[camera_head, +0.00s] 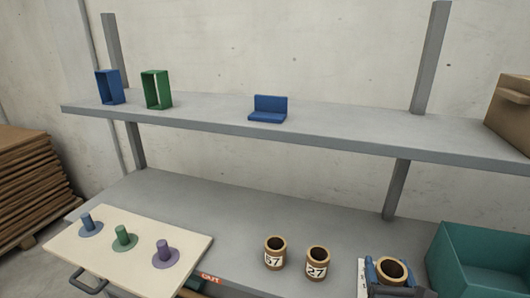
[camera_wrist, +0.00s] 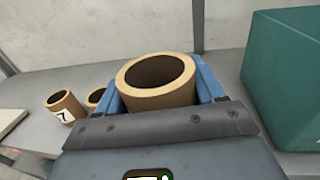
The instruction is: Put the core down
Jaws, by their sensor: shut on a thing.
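A brown cardboard core (camera_head: 392,268) is between the blue fingers of my gripper (camera_head: 391,277) at the right of the lower shelf in the head view. The wrist view shows the core (camera_wrist: 157,97) upright, its open end facing up, with a blue finger on each side of my gripper (camera_wrist: 160,88). My gripper is shut on it. Two more cores stand on the shelf to the left, one labelled 57 (camera_head: 274,259) and one labelled 27 (camera_head: 317,268). The underside of the held core is hidden, so I cannot tell whether it touches the shelf.
A teal bin (camera_head: 480,262) stands close to the right of my gripper. A pale board (camera_head: 130,243) with blue, green and purple pegs lies at the left. The upper shelf (camera_head: 330,128) overhangs behind. The shelf middle (camera_head: 220,225) is clear.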

